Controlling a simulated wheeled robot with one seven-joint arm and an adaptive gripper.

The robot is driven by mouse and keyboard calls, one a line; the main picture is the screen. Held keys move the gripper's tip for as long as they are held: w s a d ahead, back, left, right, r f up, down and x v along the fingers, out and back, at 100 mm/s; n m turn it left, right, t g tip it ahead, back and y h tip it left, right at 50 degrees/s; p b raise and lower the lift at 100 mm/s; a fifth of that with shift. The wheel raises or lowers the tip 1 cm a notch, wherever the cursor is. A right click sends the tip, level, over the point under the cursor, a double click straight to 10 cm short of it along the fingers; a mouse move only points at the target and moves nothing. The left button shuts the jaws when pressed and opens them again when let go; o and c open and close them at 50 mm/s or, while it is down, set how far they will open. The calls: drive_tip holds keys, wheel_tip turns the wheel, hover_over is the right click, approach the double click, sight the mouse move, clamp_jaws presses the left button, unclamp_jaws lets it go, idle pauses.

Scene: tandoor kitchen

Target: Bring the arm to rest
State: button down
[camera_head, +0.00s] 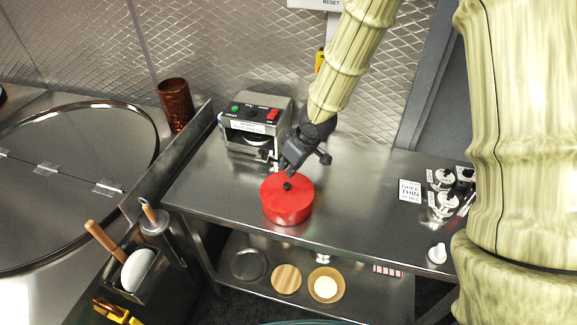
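My arm comes down from the top of the view, clad in pale bamboo-like segments. My gripper (290,168), dark grey, hangs at its end over the steel counter (355,210). Its tip is just above and behind the black knob (287,186) of a round red lidded pot (287,207). The pot stands upright on the counter, near its front edge. The fingers are small and dark here, so I cannot tell whether they are open or shut, or whether they touch the knob.
A control box (253,125) with green and red buttons stands behind my gripper. Shakers (446,203) and a label card (410,190) are at right. A lower shelf holds a wooden disc (286,279) and a bowl (326,285). A brown cup (175,104) stands beyond the raised steel edge at left.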

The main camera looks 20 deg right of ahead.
sight(286, 183)
drive_tip(key=shift+f+b, duration=1.85)
drive_tip(key=shift+f, duration=0.95)
drive_tip(key=shift+r, duration=0.15)
idle(0.6)
drive_tip(key=shift+r+p, duration=3.2)
drive_tip(key=shift+r, duration=0.2)
